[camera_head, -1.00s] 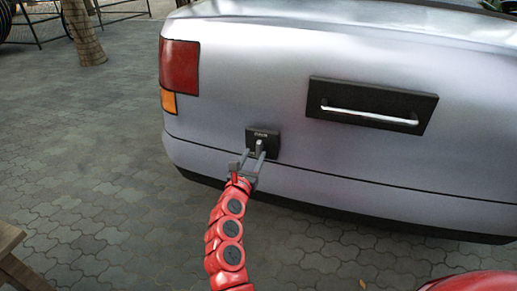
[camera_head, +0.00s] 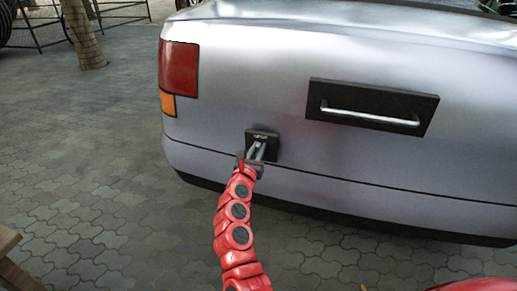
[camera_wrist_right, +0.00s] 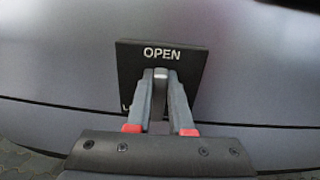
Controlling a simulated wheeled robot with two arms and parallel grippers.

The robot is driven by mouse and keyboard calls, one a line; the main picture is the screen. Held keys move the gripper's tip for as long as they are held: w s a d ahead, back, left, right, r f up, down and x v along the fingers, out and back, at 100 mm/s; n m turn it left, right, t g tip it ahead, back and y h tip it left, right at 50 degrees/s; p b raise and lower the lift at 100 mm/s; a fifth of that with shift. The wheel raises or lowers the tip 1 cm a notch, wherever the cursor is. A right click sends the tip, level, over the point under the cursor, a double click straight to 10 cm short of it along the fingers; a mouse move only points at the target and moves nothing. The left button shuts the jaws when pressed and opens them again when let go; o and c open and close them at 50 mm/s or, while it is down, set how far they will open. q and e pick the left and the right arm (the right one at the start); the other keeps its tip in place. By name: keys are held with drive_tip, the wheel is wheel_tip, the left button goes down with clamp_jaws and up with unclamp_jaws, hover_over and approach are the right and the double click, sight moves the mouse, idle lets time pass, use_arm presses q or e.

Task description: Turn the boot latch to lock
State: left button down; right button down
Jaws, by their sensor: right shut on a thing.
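The boot latch is a small black plate (camera_head: 262,135) with a short grey knob, low on the rear of a silver car, right of and below the tail light. In the right wrist view the plate (camera_wrist_right: 190,60) reads "OPEN" at its top, and part of another word shows at its lower left. The knob (camera_wrist_right: 161,73) points up at "OPEN". My right gripper (camera_head: 258,150) is shut on the knob, its two fingers (camera_wrist_right: 162,95) on either side of it. The fingers hide the lower part of the plate. My left gripper is not in view.
The silver car boot (camera_head: 240,70) fills the right side. A black panel with a chrome handle (camera_head: 370,116) sits right of and above the latch. Paved ground (camera_head: 80,160) on the left is clear. A tree trunk (camera_head: 84,35) and railing stand at the back left.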

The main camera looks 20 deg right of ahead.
idle(0.4)
drive_tip(key=n+p, duration=0.3)
drive_tip(key=shift+w+a+r, duration=0.1)
drive_tip(key=shift+a, duration=0.1)
drive_tip(key=n+p, duration=0.3)
drive_tip(key=n, duration=0.2)
drive_tip(key=f+n+p, duration=0.1)
drive_tip(key=n+p, duration=0.3)
drive_tip(key=n, duration=0.1)
drive_tip(key=a+n+p, duration=0.1)
drive_tip(key=n+p, duration=0.2)
drive_tip(key=n, duration=0.1)
drive_tip(key=shift+w+f+n+p, duration=0.35)
drive_tip(key=shift+f+n, duration=0.05)
drive_tip(key=shift+f, duration=0.1)
drive_tip(key=c, duration=0.8)
unclamp_jaws()
drive_tip(key=shift+s, duration=0.1)
